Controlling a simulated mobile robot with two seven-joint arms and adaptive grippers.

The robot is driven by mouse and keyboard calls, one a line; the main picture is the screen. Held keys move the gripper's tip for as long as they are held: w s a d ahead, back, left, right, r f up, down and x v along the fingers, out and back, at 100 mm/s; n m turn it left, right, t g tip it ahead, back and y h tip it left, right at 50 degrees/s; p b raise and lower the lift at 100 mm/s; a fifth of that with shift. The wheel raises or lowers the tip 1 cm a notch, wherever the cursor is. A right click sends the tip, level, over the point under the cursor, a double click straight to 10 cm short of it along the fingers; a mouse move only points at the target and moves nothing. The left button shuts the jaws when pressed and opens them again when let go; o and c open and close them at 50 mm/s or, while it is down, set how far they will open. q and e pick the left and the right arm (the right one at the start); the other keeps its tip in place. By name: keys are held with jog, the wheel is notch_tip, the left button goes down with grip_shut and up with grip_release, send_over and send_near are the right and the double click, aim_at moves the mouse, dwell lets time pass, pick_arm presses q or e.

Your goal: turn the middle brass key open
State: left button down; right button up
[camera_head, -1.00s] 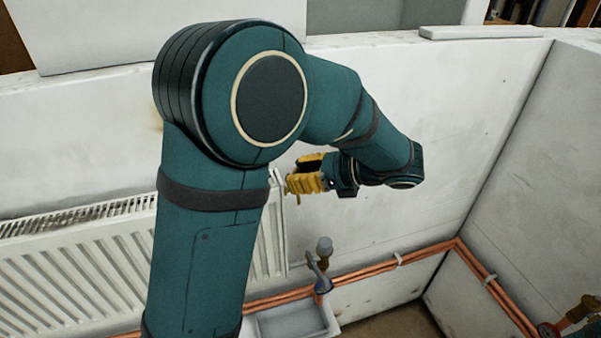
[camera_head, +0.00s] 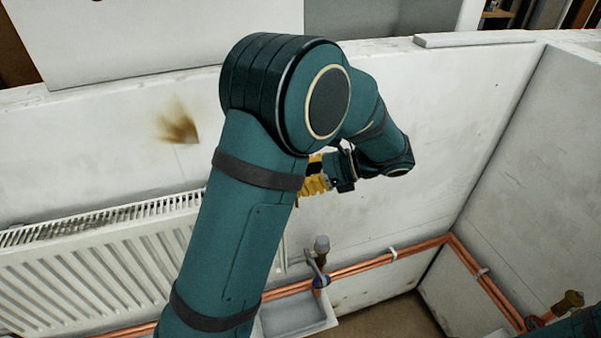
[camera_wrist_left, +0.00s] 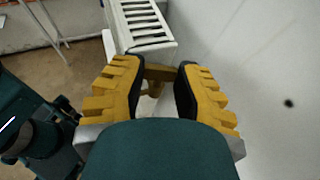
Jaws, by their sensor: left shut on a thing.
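My left gripper (camera_head: 316,182), with yellow fingers, is at the right end of the white radiator (camera_head: 95,265), partly hidden behind my own arm in the head view. In the left wrist view the left gripper (camera_wrist_left: 157,80) is shut on a brass key (camera_wrist_left: 158,73), whose crossbar lies between the fingertips close to the radiator's end. More brass shows just below the bar. The key is hidden in the head view, and I cannot tell how far it is turned. My right gripper is not in view.
A grey-capped valve (camera_head: 322,244) stands above copper pipes (camera_head: 370,268) beside the radiator. A white tray (camera_head: 298,315) is below it. A brass fitting (camera_head: 568,302) is at the lower right. The back wall (camera_head: 460,130) is bare right of my gripper.

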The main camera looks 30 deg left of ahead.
pick_arm(q)
jog(key=shift+s+a+f, duration=0.1)
jog(key=c, duration=0.6)
grip_release()
jog(key=shift+o, duration=0.5)
jog(key=shift+a, duration=0.15)
jog(key=v, duration=1.2)
